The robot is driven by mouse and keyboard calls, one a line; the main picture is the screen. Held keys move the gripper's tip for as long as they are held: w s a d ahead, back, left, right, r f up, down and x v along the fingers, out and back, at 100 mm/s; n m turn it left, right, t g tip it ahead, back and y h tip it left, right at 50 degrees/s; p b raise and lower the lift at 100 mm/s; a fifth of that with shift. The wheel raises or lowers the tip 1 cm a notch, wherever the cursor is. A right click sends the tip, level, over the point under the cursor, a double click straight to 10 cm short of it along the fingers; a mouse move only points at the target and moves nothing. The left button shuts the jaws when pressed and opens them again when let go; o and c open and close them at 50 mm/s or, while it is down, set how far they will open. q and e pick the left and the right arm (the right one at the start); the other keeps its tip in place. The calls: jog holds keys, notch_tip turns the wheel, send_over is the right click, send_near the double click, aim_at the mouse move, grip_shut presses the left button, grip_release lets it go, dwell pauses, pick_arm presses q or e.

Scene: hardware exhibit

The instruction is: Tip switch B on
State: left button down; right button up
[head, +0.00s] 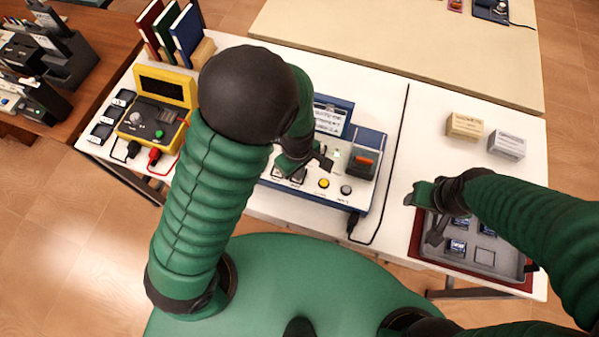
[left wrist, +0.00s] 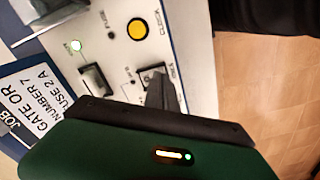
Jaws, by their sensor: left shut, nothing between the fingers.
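A pale control panel with blue sides (head: 368,140) stands on the white table. In the left wrist view it shows a yellow button (left wrist: 138,28), a lit green lamp (left wrist: 77,45) and two dark rocker switches, one nearer the printed card (left wrist: 95,80) and one nearer the panel's front edge (left wrist: 150,74). Their labels are too small to read, so I cannot tell which is B. My left gripper (head: 322,160) is shut and empty over the panel; its fingertip (left wrist: 160,92) is close beside the front-edge switch; contact is unclear. My right gripper (head: 424,208) is over the tray; its jaws are unclear.
A grey tray (head: 512,268) with several small blue-topped parts lies at right. Two small boxes (head: 465,126) (head: 507,146) stand behind it. A yellow meter case (head: 168,88) and books (head: 168,30) are at left. A black cable (head: 378,222) runs beside the panel.

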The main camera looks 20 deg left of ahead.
pick_arm(q)
jog(key=shift+a+f, duration=0.1)
jog(key=shift+f, duration=0.1)
jog(key=shift+f+b, duration=0.35)
jog(key=shift+r, duration=0.1)
notch_tip(320, 180, up, 7)
jog(key=p, duration=0.7)
jog(key=shift+p, duration=0.4)
